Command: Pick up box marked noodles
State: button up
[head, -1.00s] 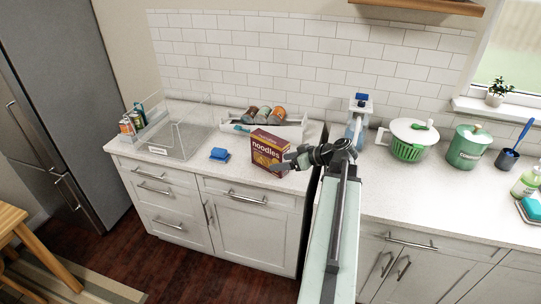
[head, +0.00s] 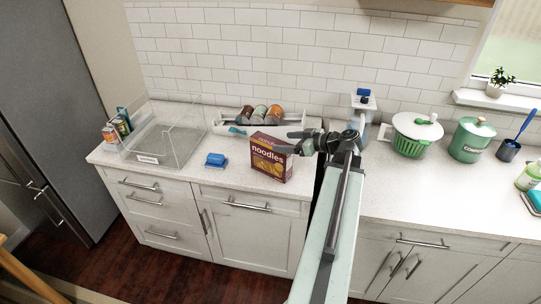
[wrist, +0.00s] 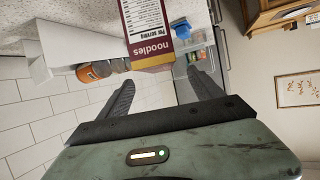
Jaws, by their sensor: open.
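The maroon and yellow box marked noodles (head: 271,158) stands upright on the white counter, near the counter's front edge. In the wrist view the noodles box (wrist: 148,32) shows its side panel, ahead of the fingers and partly cut off by the top edge. My gripper (head: 288,142) is at the right side of the box in the head view, and its near finger seems to overlap the box's upper right edge. In the wrist view my gripper (wrist: 155,90) is open, with nothing between its two fingers. Whether a finger touches the box, I cannot tell.
A white tray (head: 222,125) with several cans stands behind the box. A blue item (head: 215,160) and a clear bin (head: 165,150) are to the left.

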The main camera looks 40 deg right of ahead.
aim_at(274, 142)
jog(key=b+x, duration=0.1)
jog(key=x, duration=0.1)
jog(key=b+x, duration=0.1)
jog(key=x, duration=0.1)
jog(key=b+x, duration=0.1)
jog(key=x, duration=0.2)
jog(key=shift+f, duration=0.3)
jog(key=shift+w, duration=0.25)
jog(key=shift+s+r, duration=0.1)
grip_shut()
